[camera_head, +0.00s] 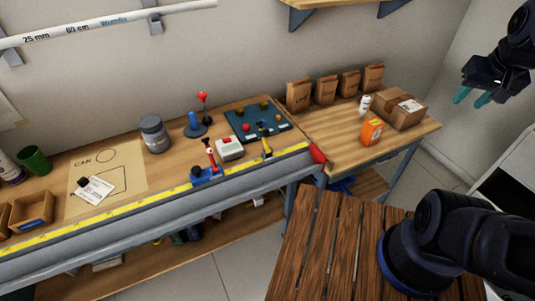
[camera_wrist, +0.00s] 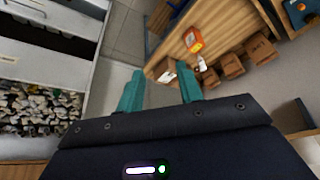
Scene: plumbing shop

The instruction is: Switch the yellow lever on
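The yellow lever (camera_head: 265,143) stands near the front edge of the workbench, just behind the yellow tape strip. It looks roughly upright with a slight tilt; its exact position is too small to tell. A red lever on a blue base (camera_head: 206,163) stands to its left, with a white box with a red button (camera_head: 229,148) between them. My gripper (camera_head: 471,98) is raised at the upper right, far from the lever. Its teal fingers are apart and empty, as the wrist view (camera_wrist: 160,73) also shows. The yellow lever is not identifiable in the wrist view.
A grey jar (camera_head: 155,134) is further left. An orange box (camera_head: 371,132), a carton (camera_head: 400,109) and several paper bags stand right. A slatted wooden table (camera_head: 318,250) is in front.

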